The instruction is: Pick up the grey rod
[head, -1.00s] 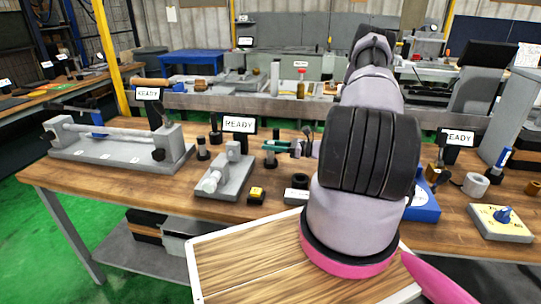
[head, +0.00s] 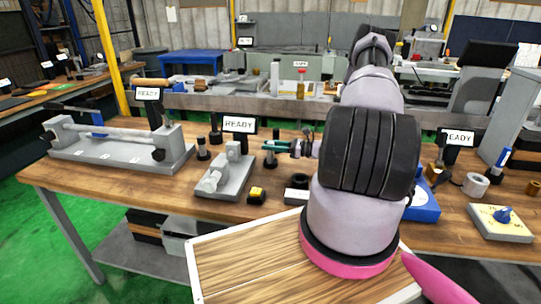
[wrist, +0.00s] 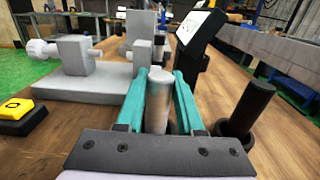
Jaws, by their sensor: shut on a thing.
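The grey rod (wrist: 158,100) stands upright between the teal fingers of my gripper (wrist: 159,92) in the wrist view. The fingers are shut on it, one on each side. Its lower end is hidden behind the gripper's dark front plate, with something dark around it, so I cannot tell whether it is still seated. In the head view my gripper (head: 276,147) is low over the wooden bench, beside a dark post; the rod is too small there to make out.
A dark post (wrist: 247,108) stands close right of the rod. A grey fixture (wrist: 85,72) and a yellow-topped button box (wrist: 18,108) are on the left. A READY screen (head: 239,124) stands behind. Open bench surface lies to the right.

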